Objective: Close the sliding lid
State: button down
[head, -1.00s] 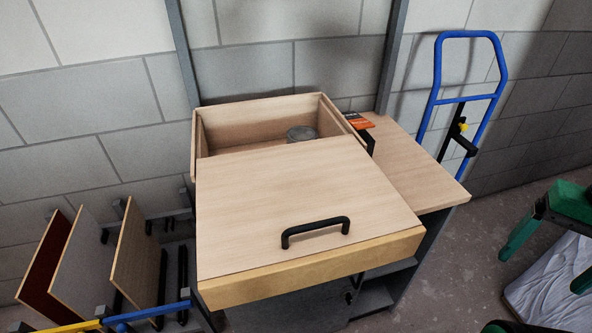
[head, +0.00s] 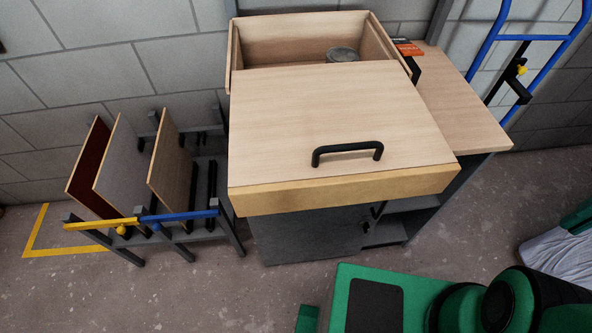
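The sliding lid (head: 330,115) is a flat pale wood panel on a wooden box that stands on a grey cabinet. It is slid toward the front, so the back part of the box (head: 285,50) is open. A black bar handle (head: 347,152) sits near the lid's front edge. A yellowish wood strip (head: 345,190) runs along the front. A round grey metal tin (head: 342,55) shows inside the open part; its lower part is hidden. My gripper is not in view; only green and black parts of my own body show at the bottom right.
A wooden side top (head: 465,100) right of the box holds an orange and black item (head: 407,47). A rack of upright boards (head: 170,155) stands at left. A blue hand truck (head: 495,40) leans at the right wall. Concrete floor (head: 200,290) in front is partly clear.

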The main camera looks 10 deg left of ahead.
aim_at(310, 136)
jog(key=z, duration=2.6)
jog(key=i, duration=0.85)
jog(key=u, duration=3.4)
